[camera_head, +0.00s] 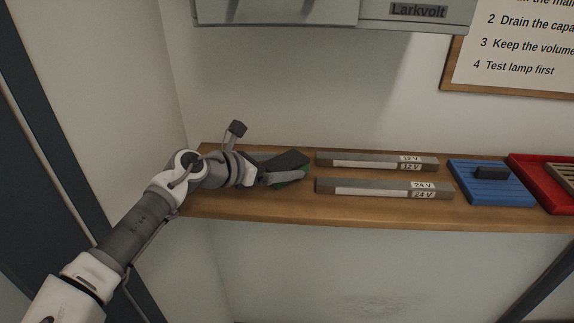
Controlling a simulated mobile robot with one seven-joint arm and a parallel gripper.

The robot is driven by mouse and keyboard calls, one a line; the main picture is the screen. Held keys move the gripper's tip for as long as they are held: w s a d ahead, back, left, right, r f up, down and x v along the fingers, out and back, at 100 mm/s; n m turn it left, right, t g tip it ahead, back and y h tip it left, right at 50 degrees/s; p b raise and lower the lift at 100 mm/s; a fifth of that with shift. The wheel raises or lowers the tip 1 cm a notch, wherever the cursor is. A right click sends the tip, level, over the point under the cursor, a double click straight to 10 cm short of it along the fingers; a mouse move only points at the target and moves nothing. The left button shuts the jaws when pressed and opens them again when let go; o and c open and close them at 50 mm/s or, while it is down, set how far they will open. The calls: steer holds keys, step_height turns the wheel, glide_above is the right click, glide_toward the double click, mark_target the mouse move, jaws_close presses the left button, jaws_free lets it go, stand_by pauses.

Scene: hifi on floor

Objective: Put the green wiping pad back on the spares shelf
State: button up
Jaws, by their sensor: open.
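The wooden shelf (370,212) runs along the wall.
Right of the gripper lie two grey labelled bars, one marked 12 V (375,160) and one marked 24 V (380,187). Further right are a blue board with a dark block (480,185) and a red tray (535,178). A grey Larkvolt cabinet (415,15) hangs above.

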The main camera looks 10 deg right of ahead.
steer(key=v, duration=0.9)
steer(key=shift+s+a+r, duration=0.2)
steer(key=shift+a, duration=0.05)
